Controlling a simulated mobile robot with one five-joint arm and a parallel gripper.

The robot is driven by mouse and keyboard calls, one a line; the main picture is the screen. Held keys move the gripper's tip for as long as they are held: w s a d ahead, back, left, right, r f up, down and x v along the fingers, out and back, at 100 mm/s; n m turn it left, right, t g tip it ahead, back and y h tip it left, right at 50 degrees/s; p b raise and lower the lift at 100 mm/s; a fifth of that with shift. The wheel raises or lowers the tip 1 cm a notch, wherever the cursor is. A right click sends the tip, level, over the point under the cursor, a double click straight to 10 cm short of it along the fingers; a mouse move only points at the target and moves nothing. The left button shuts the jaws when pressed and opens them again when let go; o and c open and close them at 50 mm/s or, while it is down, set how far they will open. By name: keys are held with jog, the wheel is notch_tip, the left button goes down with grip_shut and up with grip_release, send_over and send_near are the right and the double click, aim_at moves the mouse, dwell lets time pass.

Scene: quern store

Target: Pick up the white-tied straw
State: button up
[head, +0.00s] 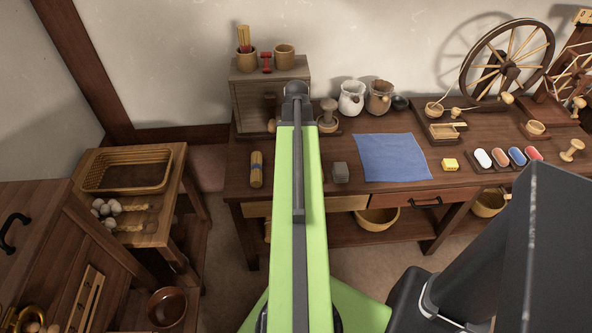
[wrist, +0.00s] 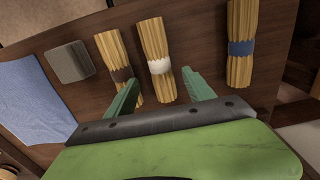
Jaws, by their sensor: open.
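The white-tied straw (wrist: 157,46) is a yellow bundle with a white band, lying on the dark wooden table in the wrist view. My gripper (wrist: 160,78) is open, its green fingers on either side of the lower end of this bundle. The left finger overlaps the brown-tied straw (wrist: 113,48) in the picture. Whether the fingers are down at table height I cannot tell. The blue-tied straw (wrist: 241,48) lies apart to the right; it also shows in the head view (head: 256,169). In the head view my arm hides the white-tied straw and my gripper.
A wooden shelf box (head: 242,105) stands at the back. Bare table lies between the white-tied and blue-tied straw.

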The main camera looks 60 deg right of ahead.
notch_tip(320, 180, down, 5)
jog(key=b, duration=0.4)
jog(key=shift+a+r, duration=0.1)
jog(key=shift+a, duration=0.05)
jog(key=shift+r, duration=0.2)
jog(key=shift+w, duration=0.1)
grip_shut()
